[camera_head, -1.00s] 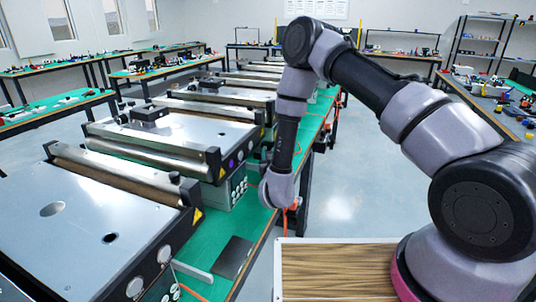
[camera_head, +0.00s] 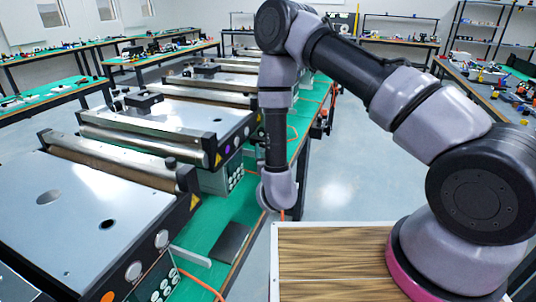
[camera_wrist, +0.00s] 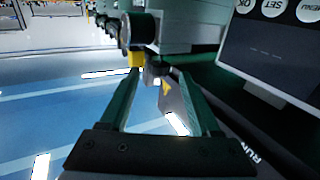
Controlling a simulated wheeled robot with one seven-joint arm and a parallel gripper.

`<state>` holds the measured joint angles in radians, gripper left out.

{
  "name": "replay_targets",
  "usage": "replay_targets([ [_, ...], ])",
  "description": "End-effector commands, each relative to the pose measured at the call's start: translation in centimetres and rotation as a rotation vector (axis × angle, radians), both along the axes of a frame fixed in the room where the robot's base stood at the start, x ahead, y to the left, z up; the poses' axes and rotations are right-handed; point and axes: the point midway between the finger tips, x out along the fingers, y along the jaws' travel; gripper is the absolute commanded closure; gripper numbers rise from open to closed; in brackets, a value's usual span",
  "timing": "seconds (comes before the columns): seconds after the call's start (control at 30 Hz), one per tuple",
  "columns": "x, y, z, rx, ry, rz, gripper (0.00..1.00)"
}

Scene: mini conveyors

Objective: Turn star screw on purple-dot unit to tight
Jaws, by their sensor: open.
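The purple-dot unit is the second conveyor (camera_head: 180,113) from the front in the head view, with a small purple dot (camera_head: 228,149) on its right end. My gripper is at the end of the arm, low beside the green bench right of that unit; its fingers are hidden in the head view. In the wrist view my gripper (camera_wrist: 160,76) is open, its two green fingers apart. A small dark knob (camera_wrist: 158,69) shows near and between the fingertips. I cannot tell whether it is the star screw, or whether the fingers touch it.
The nearest conveyor (camera_head: 85,205) has an orange dot. A dark flat plate (camera_head: 231,242) lies on the green bench. The wrist view shows a display panel (camera_wrist: 265,55) with buttons at right and a larger round knob (camera_wrist: 140,30) above. Open floor (camera_head: 335,170) lies right of the bench.

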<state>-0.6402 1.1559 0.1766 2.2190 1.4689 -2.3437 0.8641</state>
Motion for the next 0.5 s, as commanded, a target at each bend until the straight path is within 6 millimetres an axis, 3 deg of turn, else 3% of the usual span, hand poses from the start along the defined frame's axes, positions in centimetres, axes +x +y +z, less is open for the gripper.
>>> replay_targets([
  [0.2,-3.0,-0.3,0.0,-0.002,0.0,0.004,0.37],
  [0.5,-4.1,-0.6,0.0,-0.001,-0.002,0.0,0.37],
])
